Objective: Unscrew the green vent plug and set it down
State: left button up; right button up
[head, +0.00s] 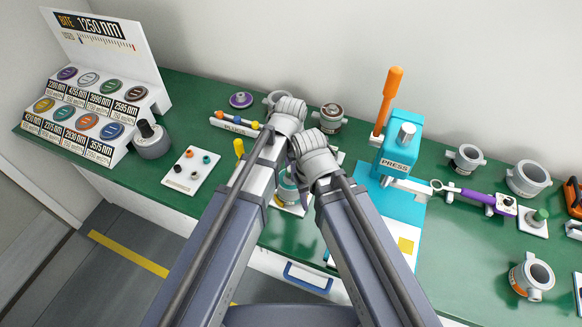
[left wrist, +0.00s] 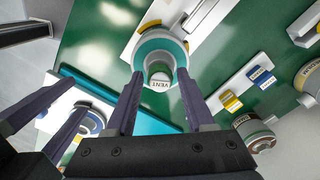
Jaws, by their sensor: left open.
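A round teal-green part (left wrist: 158,40) sits on a white base between my left gripper's fingers in the left wrist view. A pale round piece marked VENT (left wrist: 159,82) shows on its near side. I cannot tell where the plug ends and its housing begins. My left gripper (left wrist: 160,92) is open, its two dark fingers on either side, with no clear grip. In the head view the teal part (head: 288,190) is partly hidden behind my arms. My right gripper (left wrist: 88,97) shows at the left of the wrist view, its fingers apart and nothing visible between them.
The blue press (head: 400,150) with its orange handle stands to the right. Grey fittings (head: 528,178) stand at the right.

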pick_arm(q)
jog(key=m, duration=0.5)
jog(key=shift+m, duration=0.3)
jog(key=c, duration=0.7)
jog(key=n, duration=0.6)
jog(key=shift+n, duration=0.3)
jog(key=shift+c, duration=0.2)
jog(key=n, duration=0.5)
jog(key=shift+n, duration=0.3)
jog(key=o, duration=0.7)
jog(key=shift+o, duration=0.2)
